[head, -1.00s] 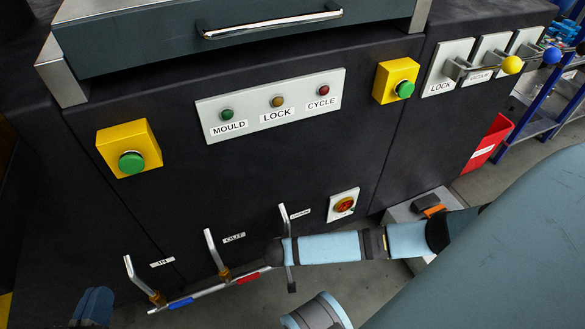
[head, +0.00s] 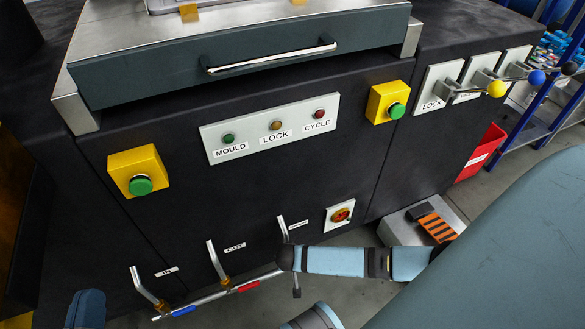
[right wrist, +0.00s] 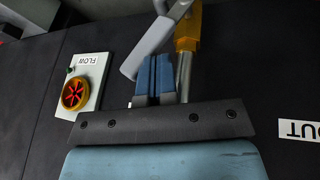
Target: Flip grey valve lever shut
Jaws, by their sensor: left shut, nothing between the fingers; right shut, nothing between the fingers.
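The grey valve lever (right wrist: 150,50) is in the right wrist view, slanting down-left from a brass valve body (right wrist: 187,32) on a metal pipe (right wrist: 183,72). My right gripper (right wrist: 155,78) is shut and empty; its blue fingers overlap the lever's lower end, and I cannot tell whether they touch it. In the head view my right arm covers the grey lever and right gripper, in front of the rightmost bent pipe (head: 283,230). The blue lever (head: 183,311) and red lever (head: 247,287) lie along the row to its left. My left gripper (head: 85,308) is shut at the lower left edge.
A FLOW dial (right wrist: 74,93) sits beside the grey valve, with an upside-down OUT label (right wrist: 302,130) on the other side. The dark machine front rises behind the pipes.

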